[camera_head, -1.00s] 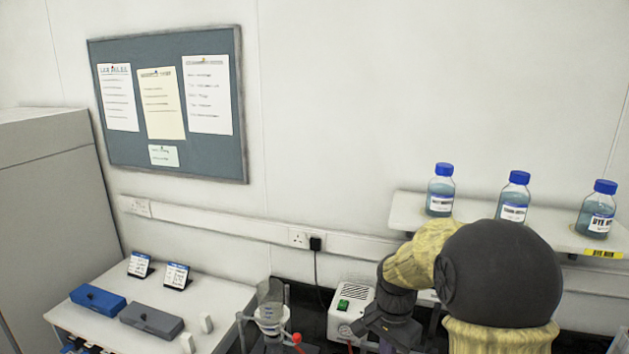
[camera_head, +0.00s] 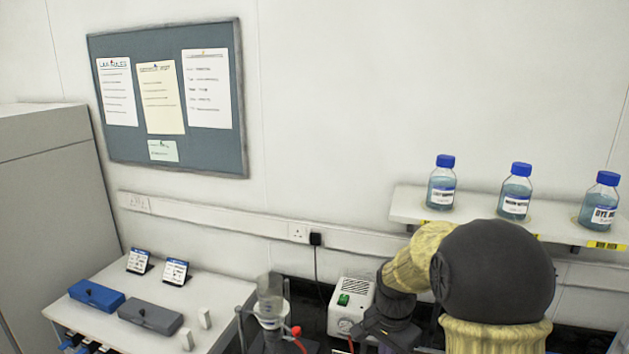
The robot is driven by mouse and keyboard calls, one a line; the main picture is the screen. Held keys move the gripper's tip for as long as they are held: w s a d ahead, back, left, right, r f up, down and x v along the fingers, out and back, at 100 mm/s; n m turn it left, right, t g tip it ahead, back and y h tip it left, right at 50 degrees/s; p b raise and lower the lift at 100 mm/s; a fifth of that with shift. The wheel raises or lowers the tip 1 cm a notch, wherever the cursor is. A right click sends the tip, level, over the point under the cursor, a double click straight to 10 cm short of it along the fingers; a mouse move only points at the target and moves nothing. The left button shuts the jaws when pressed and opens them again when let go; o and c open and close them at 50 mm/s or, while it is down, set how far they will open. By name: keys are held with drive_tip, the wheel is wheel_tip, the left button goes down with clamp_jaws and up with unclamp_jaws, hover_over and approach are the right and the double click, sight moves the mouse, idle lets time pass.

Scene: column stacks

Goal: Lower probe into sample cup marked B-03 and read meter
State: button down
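No sample cup marked B-03, probe or meter can be made out in this view. My arm fills the lower right, and the dark part at its end (camera_head: 388,328) hangs low in front of the white box-shaped unit. My fingertips do not show clearly, so I cannot tell whether they are open or shut, or whether they hold anything. A clear glass column (camera_head: 270,302) stands in a stand left of my arm, with its lower part cut off by the frame.
A white unit with a green switch (camera_head: 349,305) stands behind my arm's end. Blue-capped bottles (camera_head: 515,192) stand on a wall shelf (camera_head: 412,207). The left bench (camera_head: 218,290) holds a blue case (camera_head: 97,296), a grey case (camera_head: 150,318) and small cards. A noticeboard (camera_head: 205,155) hangs above.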

drive_tip(key=shift+f+b, duration=0.6)
drive_tip(key=shift+f, duration=0.45)
drive_tip(key=shift+r+p, duration=0.85)
drive_tip(key=shift+r, duration=0.1)
drive_tip(key=shift+s+r+p, duration=0.1)
drive_tip(key=shift+r+p, duration=0.6)
drive_tip(key=shift+r, duration=0.15)
drive_tip(key=shift+r+p, duration=1.5)
drive_tip(key=shift+r, duration=0.3)
drive_tip(key=s+f+n+t+b, duration=0.1)
drive_tip(key=s+f+n+b, duration=0.1)
drive_tip(key=s+n, duration=0.2)
drive_tip(key=s+f+n+t+b, duration=0.1)
drive_tip(key=s+f+n+b, duration=0.2)
drive_tip(key=s, duration=0.7)
drive_tip(key=n, duration=0.2)
drive_tip(key=shift+f+n+t, duration=0.15)
drive_tip(key=shift+n+t, duration=0.15)
